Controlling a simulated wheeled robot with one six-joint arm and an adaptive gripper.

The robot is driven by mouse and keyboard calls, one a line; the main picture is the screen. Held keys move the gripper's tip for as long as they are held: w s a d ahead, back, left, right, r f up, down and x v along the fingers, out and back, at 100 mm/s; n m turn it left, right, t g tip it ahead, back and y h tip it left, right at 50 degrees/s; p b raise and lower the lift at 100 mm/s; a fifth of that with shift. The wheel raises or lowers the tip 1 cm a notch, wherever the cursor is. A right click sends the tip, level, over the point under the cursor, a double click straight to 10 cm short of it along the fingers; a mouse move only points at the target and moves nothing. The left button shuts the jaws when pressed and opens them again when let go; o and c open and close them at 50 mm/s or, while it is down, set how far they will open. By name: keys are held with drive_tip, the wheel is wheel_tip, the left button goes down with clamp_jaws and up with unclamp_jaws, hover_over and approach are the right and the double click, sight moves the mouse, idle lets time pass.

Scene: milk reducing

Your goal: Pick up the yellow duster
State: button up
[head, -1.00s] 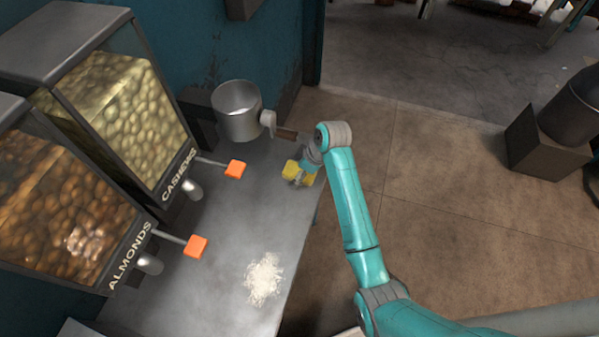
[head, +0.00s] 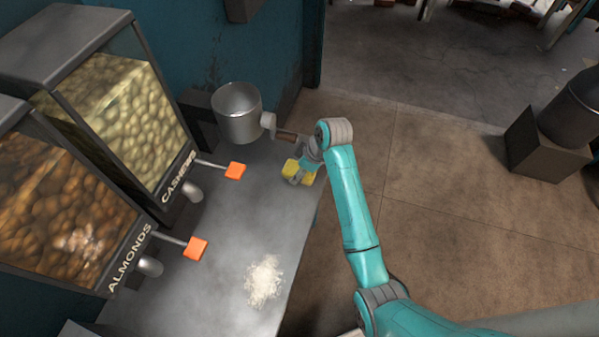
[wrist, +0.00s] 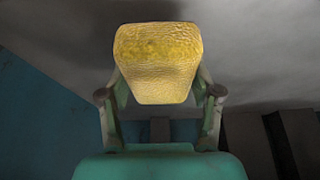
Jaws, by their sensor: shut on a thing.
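The yellow duster (head: 290,166) is near the right edge of the grey counter in the head view, partly hidden by my gripper. My gripper (head: 299,173) is at the duster, at the end of my teal arm. In the wrist view the duster (wrist: 157,62) sits between the two fingers of my gripper (wrist: 159,92), which are shut on its sides. I cannot tell whether the duster still touches the counter.
A metal pot (head: 238,115) with a handle stands behind the gripper, close to my arm. A white powdery pile (head: 263,282) lies on the counter (head: 220,245). Dispensers of cashews (head: 120,115) and almonds (head: 60,215) stand at left, with orange levers (head: 235,171) sticking out.

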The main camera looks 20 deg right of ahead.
drive_tip(key=shift+v, duration=1.2)
drive_tip(key=s+d, duration=1.1)
drive_tip(key=d, duration=0.2)
drive_tip(key=o, duration=0.6)
drive_tip(key=c, duration=0.5)
drive_tip(key=shift+o, duration=0.2)
drive_tip(key=shift+s+a, duration=0.1)
